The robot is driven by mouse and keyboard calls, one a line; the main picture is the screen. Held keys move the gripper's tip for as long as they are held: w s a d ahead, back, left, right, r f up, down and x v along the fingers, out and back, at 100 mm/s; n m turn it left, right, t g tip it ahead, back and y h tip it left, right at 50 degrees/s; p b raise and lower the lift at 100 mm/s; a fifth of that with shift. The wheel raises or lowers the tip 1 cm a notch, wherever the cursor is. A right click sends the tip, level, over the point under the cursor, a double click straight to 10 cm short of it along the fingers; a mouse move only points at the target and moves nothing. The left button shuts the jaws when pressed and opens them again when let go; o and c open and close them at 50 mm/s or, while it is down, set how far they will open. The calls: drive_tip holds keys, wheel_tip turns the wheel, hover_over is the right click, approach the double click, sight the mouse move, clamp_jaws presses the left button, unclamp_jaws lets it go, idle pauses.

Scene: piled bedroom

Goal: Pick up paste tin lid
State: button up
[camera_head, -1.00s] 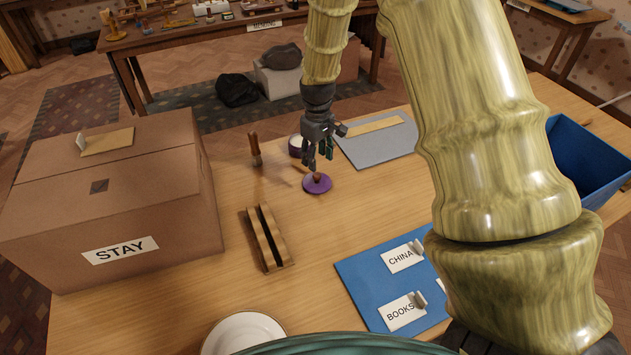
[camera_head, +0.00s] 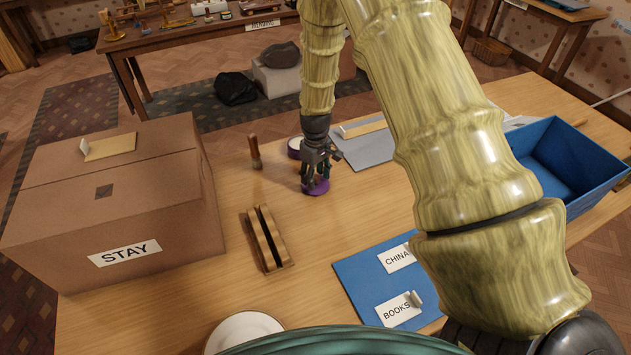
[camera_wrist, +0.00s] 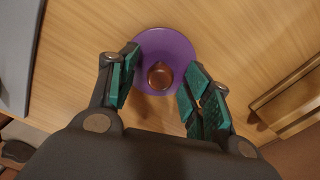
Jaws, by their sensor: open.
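The paste tin lid (camera_wrist: 164,47) is a flat purple disc with a round copper-brown knob (camera_wrist: 160,76) on it. It lies on the wooden table, and in the head view the lid (camera_head: 316,188) is partly hidden by my gripper (camera_head: 317,178). My gripper is open and pointed down just over the lid. In the wrist view its teal-padded fingers (camera_wrist: 157,92) stand on either side of the knob, with gaps visible on both sides. A purple and white round tin (camera_head: 294,147) stands just behind the gripper.
A wooden-handled tool (camera_head: 255,152) stands left of the tin. A slotted wooden block (camera_head: 267,238) lies nearer, beside the STAY cardboard box (camera_head: 150,220). A grey board (camera_head: 366,150) lies behind right, a blue bin (camera_head: 590,190) at right, and a blue labelled mat (camera_head: 365,275) in front.

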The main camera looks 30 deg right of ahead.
drive_tip(key=shift+f, duration=0.35)
drive_tip(key=shift+c, duration=0.3)
clamp_jaws()
drive_tip(key=shift+r, duration=0.2)
drive_tip(key=shift+r+b, duration=0.65)
drive_tip(key=shift+r, duration=0.2)
drive_tip(key=shift+s+r+b, duration=0.3)
drive_tip(key=shift+r+b, duration=0.15)
drive_tip(key=shift+r, duration=0.2)
drive_tip(key=s+a+b, duration=0.1)
drive_tip(key=s, duration=0.4)
drive_tip(key=s+a+r+b, duration=0.1)
drive_tip(key=s, duration=0.4)
drive_tip(key=s+b, duration=0.2)
drive_tip(key=s, duration=0.3)
drive_tip(key=shift+s+a+r, duration=0.1)
drive_tip(key=shift+a+r, duration=0.25)
drive_tip(key=shift+a, duration=0.05)
